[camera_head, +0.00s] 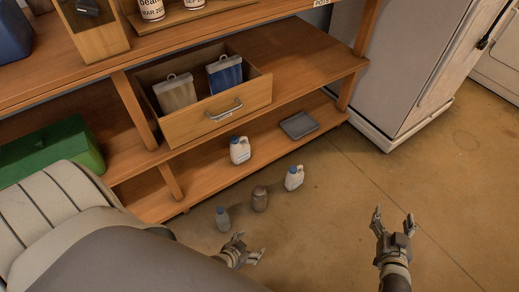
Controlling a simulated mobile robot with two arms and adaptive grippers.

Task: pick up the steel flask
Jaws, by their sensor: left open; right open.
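Three small containers stand upright on the floor in front of the shelf. The middle one, a dull grey-brown rounded flask (260,198), looks most like the steel flask, though its metal is hard to confirm. A blue-grey bottle (222,219) stands to its left, and a white jug with a blue label (293,178) to its right. My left gripper (252,244) is open and empty, in front of the flask and bottle and apart from both. My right gripper (394,215) is open and empty over bare floor, well to the right.
A wooden shelf (310,60) stands behind, with an open drawer (215,119) holding two packets. A white jug (240,150) and a dark tray (299,125) sit on its bottom board. A green box (50,150) is at left, a white fridge (410,60) at right. Floor at right is clear.

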